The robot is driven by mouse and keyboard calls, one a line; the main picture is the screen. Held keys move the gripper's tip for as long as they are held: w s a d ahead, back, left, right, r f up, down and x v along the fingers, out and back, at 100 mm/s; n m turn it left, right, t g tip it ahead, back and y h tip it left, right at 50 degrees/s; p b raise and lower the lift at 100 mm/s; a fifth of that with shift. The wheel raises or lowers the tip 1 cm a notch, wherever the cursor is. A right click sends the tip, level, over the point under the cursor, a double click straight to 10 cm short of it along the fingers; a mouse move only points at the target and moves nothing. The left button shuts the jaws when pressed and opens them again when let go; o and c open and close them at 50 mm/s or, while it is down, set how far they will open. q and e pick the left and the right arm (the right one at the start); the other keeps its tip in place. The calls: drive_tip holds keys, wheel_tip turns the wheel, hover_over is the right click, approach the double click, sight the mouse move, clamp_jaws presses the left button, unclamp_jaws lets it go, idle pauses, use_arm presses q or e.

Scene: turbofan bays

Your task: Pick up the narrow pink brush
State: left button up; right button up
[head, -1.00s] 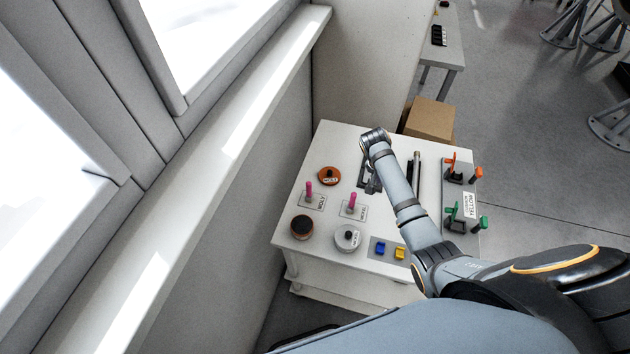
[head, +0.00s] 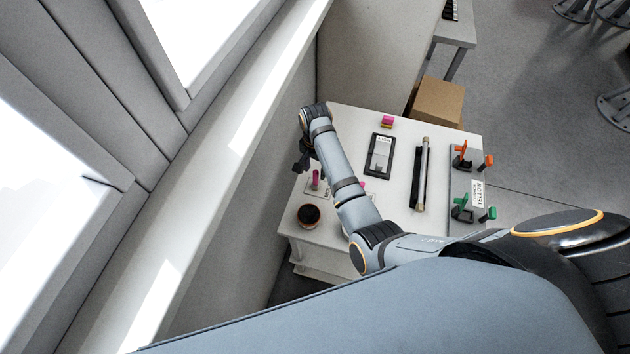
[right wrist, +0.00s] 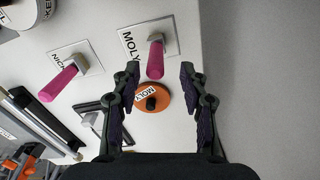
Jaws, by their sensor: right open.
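Two pink brush handles stand on labelled plates on the white table. In the right wrist view, one pink brush (right wrist: 155,60) is on the plate marked MOLY, the other pink brush (right wrist: 58,84) on the plate starting NIC. I cannot tell surely which is narrower. In the head view, the MOLY brush (head: 315,180) is at the table's left side; the other is mostly behind my arm. My right gripper (head: 301,163) is open and empty above the left table edge. In the right wrist view, the MOLY brush appears between its fingertips (right wrist: 160,74), apart from them. My left gripper is out of view.
An orange tin (right wrist: 152,97) marked MOLY is near the MOLY brush. A dark tin (head: 308,216) stands at the table's near left. The wall is close left.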

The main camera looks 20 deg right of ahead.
sight(316, 179)
drive_tip(key=shift+s+f+p, duration=0.2)
drive_tip(key=shift+f+p, duration=0.25)
drive_tip(key=shift+f, duration=0.05)
drive_tip(key=shift+s+f+p, duration=0.2)
drive_tip(key=shift+f+p, duration=0.2)
drive_tip(key=shift+f, duration=0.1)
wheel_tip(316, 179, down, 3)
drive_tip(key=shift+r, duration=0.2)
drive_tip(key=shift+f, duration=0.25)
clamp_jaws()
